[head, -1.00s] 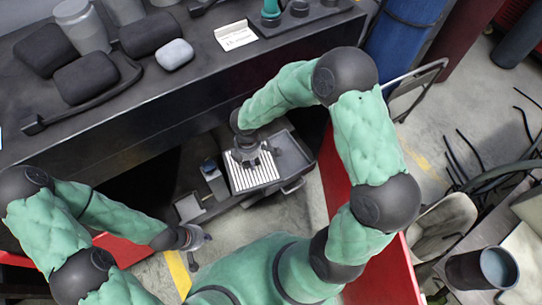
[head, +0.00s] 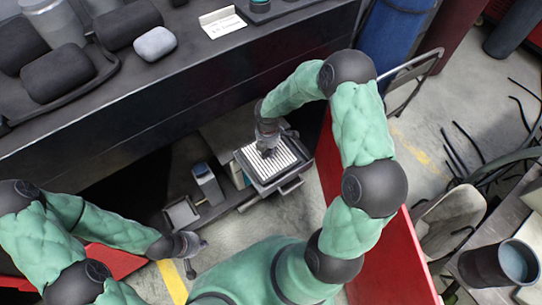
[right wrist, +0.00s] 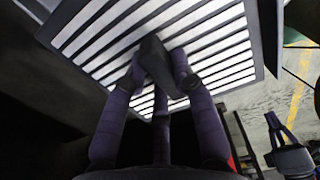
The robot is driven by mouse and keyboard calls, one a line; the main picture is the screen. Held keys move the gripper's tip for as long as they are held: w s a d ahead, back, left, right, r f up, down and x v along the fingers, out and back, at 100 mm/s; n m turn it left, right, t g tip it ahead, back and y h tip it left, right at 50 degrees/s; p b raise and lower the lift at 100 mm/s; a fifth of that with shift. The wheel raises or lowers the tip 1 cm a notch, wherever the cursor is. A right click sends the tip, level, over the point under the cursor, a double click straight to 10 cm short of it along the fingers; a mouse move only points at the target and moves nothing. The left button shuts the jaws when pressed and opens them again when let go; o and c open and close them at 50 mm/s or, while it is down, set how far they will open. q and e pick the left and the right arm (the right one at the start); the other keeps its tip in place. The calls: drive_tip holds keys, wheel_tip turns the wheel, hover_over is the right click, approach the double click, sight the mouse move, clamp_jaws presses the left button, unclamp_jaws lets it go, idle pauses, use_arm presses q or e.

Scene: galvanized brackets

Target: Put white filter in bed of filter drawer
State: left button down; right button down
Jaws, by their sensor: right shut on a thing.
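The white filter (head: 286,152), a pleated white panel in a grey frame, is over the filter drawer (head: 302,165) in the head view. It covers most of the bed; I cannot tell whether it hovers or rests in it. My right gripper (head: 267,151) is shut on the filter's dark central tab. In the right wrist view its fingers (right wrist: 161,72) close on that tab, and the white slats of the filter (right wrist: 88,30) fill the upper part. My left gripper (head: 198,253) is empty, low at the left, with its fingers apart.
A dark bench (head: 150,105) stands above and behind the drawer. A small upright grey-blue block (head: 208,184) and a shallow grey tray (head: 182,214) lie left of the drawer. A red panel (head: 328,175) stands close on the right. Bare floor shows in front.

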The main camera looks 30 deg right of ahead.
drive_tip(key=shift+w+d+f, duration=0.15)
drive_tip(key=shift+d+f, duration=0.4)
drive_tip(key=shift+f, duration=0.1)
drive_tip(key=f+b, duration=0.3)
drive_tip(key=shift+w+d+f, duration=0.1)
drive_tip(key=shift+d+f, duration=0.1)
drive_tip(key=shift+f, duration=0.1)
drive_tip(key=shift+r, duration=0.1)
drive_tip(key=c, duration=1)
unclamp_jaws()
